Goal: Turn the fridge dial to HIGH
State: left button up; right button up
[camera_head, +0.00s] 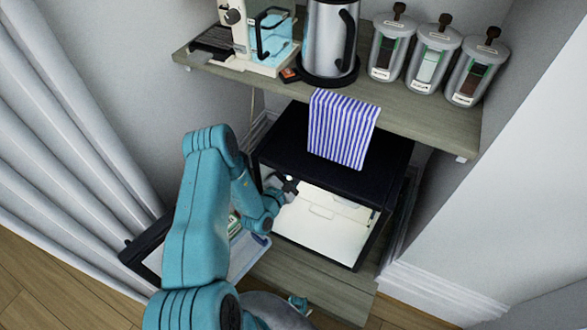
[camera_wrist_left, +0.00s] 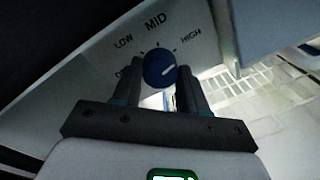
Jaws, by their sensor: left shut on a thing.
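The fridge (camera_head: 330,210) is a black cabinet under the shelf, with its door (camera_head: 152,250) swung open to the left and a white, lit inside. My left gripper (camera_head: 289,186) reaches into its upper left part. In the left wrist view a round blue dial (camera_wrist_left: 159,66) sits on a white panel (camera_wrist_left: 208,50) marked LOW, MID and HIGH; a fourth label at left is partly hidden. The dial's white mark lies on its right side, toward HIGH. My left gripper's fingers (camera_wrist_left: 159,80) are shut on the dial, one on each side. My right gripper is not in view.
The wooden shelf (camera_head: 410,110) above holds a coffee machine (camera_head: 285,40), a steel kettle (camera_head: 325,40) and several canisters (camera_head: 432,55). White curtains (camera_head: 70,110) hang at left.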

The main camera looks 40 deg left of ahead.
pick_arm(q)
jog(key=shift+m, duration=0.3)
jog(key=o, duration=1.1)
jog(key=shift+c, duration=0.2)
jog(key=p+v, duration=0.2)
jog(key=v, duration=1.4)
jog(key=shift+s, duration=0.15)
